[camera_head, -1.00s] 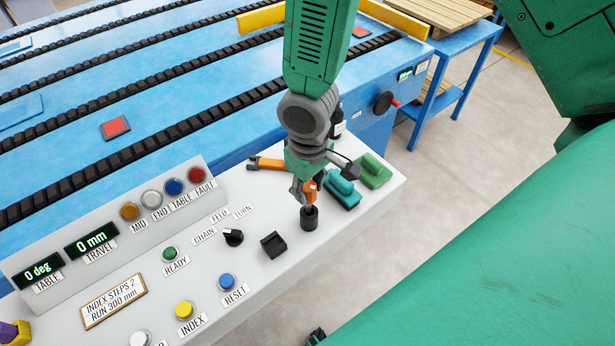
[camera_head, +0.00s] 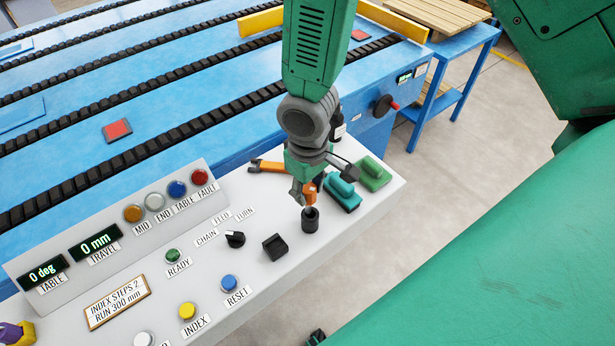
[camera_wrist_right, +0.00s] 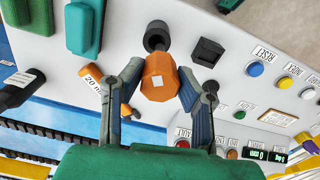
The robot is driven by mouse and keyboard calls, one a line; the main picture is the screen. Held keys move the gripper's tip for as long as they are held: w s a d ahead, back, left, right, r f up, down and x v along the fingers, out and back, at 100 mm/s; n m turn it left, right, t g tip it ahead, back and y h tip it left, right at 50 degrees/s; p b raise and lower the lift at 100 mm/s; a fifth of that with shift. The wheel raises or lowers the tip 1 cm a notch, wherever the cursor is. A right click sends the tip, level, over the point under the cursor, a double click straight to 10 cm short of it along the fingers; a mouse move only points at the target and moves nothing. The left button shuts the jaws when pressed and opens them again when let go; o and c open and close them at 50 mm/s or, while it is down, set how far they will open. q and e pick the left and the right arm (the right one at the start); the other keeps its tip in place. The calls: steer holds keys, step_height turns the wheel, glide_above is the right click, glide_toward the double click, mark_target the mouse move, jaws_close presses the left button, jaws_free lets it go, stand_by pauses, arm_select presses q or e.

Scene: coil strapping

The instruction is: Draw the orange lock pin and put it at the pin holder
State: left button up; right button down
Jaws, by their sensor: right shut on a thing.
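My right gripper (camera_head: 308,193) points down over the grey console and is shut on the orange lock pin (camera_head: 311,197). In the right wrist view the pin's orange head (camera_wrist_right: 158,80) sits between the fingers. A black round socket with a dark opening (camera_head: 310,222) stands directly below the pin; it also shows in the wrist view (camera_wrist_right: 157,36). I cannot tell whether the pin's tip is inside it. A black square block (camera_head: 275,246) stands beside the socket, also in the wrist view (camera_wrist_right: 207,52). Neither is labelled as the pin holder.
Teal (camera_head: 342,193) and green (camera_head: 373,174) blocks stand close behind the gripper to the right. An orange-handled tool (camera_head: 268,165) lies to its left. A black selector knob (camera_head: 235,239) and several buttons are on the console. Blue conveyor tables (camera_head: 170,110) lie behind.

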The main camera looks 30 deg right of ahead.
mark_target(310, 212)
steer(key=shift+d, duration=0.25)
stand_by(0.5)
steer(key=shift+p, duration=0.5)
steer(key=shift+f, duration=0.1)
stand_by(0.3)
steer(key=shift+f+b, duration=1.95)
steer(key=shift+f, duration=1.05)
steer(key=c, duration=1.1)
jaws_free()
